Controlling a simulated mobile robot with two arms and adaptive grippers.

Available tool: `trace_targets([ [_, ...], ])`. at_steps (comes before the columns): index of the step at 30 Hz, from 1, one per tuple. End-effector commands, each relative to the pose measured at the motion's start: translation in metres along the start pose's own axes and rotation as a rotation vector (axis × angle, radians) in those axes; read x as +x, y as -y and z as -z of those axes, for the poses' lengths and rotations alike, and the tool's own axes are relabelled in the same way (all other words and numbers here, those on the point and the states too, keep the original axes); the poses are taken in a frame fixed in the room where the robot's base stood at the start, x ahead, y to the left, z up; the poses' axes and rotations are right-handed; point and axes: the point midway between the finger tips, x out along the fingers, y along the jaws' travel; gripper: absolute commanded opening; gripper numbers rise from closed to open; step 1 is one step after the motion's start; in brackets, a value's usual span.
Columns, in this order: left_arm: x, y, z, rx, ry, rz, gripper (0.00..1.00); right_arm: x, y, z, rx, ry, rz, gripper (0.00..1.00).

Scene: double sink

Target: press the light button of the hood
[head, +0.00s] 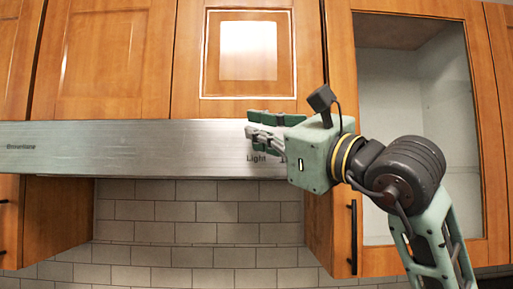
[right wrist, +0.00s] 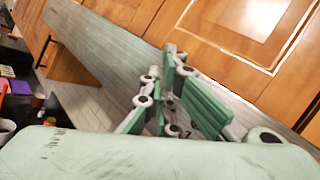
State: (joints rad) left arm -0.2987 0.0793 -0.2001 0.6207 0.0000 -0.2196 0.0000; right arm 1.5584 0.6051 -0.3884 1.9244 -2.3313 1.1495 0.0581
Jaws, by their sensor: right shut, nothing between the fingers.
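The range hood (head: 120,150) is a long brushed-metal panel under the wooden cabinets in the head view. No separate light button is clearly visible; the gripper covers part of the panel there. In the right wrist view the green-padded fingers (right wrist: 178,92) overlap the grey hood (right wrist: 110,50). My left gripper is not in view.
Wooden cabinets (head: 110,60) rise above the hood. A glass-door cabinet (head: 405,110) stands at the right, behind my right arm, with a dark handle (head: 352,237). White tiles (head: 195,210) line the wall below. The space before the hood's left part is clear.

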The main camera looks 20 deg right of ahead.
Motion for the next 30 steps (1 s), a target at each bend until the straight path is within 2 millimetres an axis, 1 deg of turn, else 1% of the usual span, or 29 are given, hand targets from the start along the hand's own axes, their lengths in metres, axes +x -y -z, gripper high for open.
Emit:
trace_targets([
  [7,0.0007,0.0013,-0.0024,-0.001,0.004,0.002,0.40,0.0058,0.0033,0.0041,0.001,0.000,-0.001,0.00],
  [30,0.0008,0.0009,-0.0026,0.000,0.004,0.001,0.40,0.0083,0.0051,0.0060,0.001,-0.001,-0.001,0.00],
])
